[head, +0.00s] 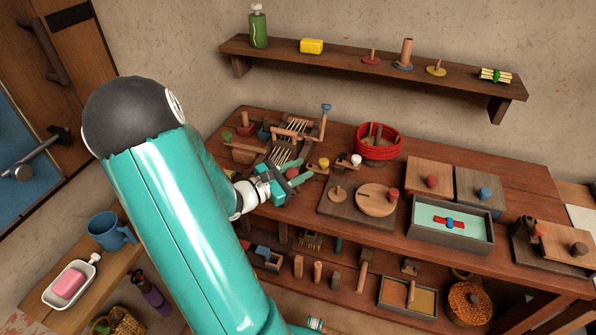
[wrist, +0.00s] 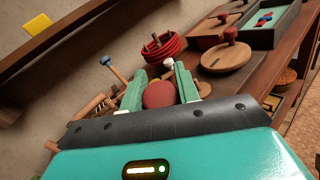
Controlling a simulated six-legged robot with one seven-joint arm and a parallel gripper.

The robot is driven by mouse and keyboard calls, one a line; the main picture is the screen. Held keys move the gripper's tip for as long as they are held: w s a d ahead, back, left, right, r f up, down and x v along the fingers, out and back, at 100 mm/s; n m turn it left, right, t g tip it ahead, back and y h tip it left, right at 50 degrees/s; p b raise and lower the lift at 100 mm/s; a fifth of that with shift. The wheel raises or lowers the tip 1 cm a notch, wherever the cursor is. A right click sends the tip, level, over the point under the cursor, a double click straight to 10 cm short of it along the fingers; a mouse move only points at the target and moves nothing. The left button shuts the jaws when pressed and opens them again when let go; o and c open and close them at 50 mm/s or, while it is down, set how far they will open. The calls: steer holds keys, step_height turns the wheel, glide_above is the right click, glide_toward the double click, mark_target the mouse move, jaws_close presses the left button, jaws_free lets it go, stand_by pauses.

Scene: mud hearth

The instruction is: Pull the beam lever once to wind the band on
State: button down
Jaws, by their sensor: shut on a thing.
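A small wooden band loom (head: 292,127) with pale warp threads stands on the workbench, partly hidden behind my arm. My gripper (head: 288,176) is at its near side, with its green fingers on either side of a round red knob (head: 292,173). In the wrist view my gripper (wrist: 160,92) is shut on this red knob (wrist: 160,95), which looks like the handle of the beam lever. The lever's shaft is hidden by the gripper. A post with a blue knob (head: 326,108) rises at the loom's far right.
A yellow knob (head: 323,162) and a white knob (head: 356,160) stand just right of my gripper. A red coil (head: 379,142) lies behind, and a board with a wooden disc (head: 376,199) lies to the right. A wall shelf (head: 370,72) hangs above the bench.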

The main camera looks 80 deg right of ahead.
steer(key=d+f+n+t+y, duration=0.1)
steer(key=d+n+t+y, duration=0.2)
steer(key=d+y, duration=0.3)
steer(key=shift+s+d+f+n, duration=0.2)
steer(key=shift+s+d+n, duration=0.25)
steer(key=shift+d, duration=1.95)
steer(key=c, duration=1)
jaws_free()
steer(key=shift+d+f, duration=0.1)
steer(key=v, duration=1.4)
